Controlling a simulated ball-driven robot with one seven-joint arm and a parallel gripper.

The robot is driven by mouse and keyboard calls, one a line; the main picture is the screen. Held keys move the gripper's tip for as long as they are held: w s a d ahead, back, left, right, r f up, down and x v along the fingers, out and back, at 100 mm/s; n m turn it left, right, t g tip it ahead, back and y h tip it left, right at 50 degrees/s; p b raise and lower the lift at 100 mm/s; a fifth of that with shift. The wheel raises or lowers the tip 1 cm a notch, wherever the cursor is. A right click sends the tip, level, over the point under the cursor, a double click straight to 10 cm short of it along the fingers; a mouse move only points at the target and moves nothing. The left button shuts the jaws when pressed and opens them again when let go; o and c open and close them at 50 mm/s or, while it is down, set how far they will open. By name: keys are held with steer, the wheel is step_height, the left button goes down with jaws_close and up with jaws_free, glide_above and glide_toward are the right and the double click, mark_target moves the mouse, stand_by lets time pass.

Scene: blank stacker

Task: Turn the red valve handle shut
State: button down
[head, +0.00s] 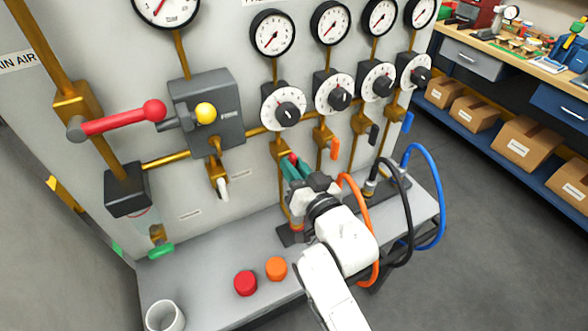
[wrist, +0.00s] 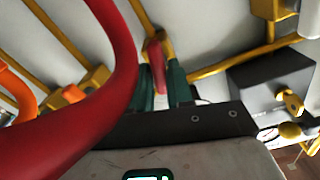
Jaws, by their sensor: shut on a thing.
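The red valve handle (head: 293,157) shows only as a small red tip at the brass valve under the second gauge column, in the middle of the panel. My gripper (head: 292,168), with green fingers, reaches up to it and is shut on it. In the wrist view the red handle (wrist: 155,58) lies between the two green fingers of my gripper (wrist: 162,80), in front of a brass fitting. The fingers and arm hide much of the handle and valve, and its exact angle is hard to tell.
A thick red hose (wrist: 128,60) curves close past the wrist camera. Orange (head: 362,205), black (head: 406,190) and blue (head: 438,190) hoses hang right of my arm. A large red lever (head: 115,121) is at left. Red (head: 245,283) and orange (head: 277,268) caps stand on the shelf.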

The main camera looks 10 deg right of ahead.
steer(key=shift+d+f+m+b, duration=0.15)
steer(key=shift+m+b, duration=0.1)
steer(key=shift+m, duration=2.2)
steer(key=shift+f+m+b, duration=0.1)
steer(key=shift+m+b, duration=0.2)
steer(key=shift+m, duration=2.1)
steer(key=shift+d+f+m+b, duration=0.15)
steer(key=shift+m+b, duration=0.1)
steer(key=shift+m, duration=2.2)
steer(key=c, duration=1.1)
jaws_free()
steer(key=b+v, duration=0.1)
steer(key=v, duration=0.9)
steer(key=shift+s+b, duration=0.3)
steer(key=shift+s, duration=0.05)
steer(key=shift+r, duration=0.1)
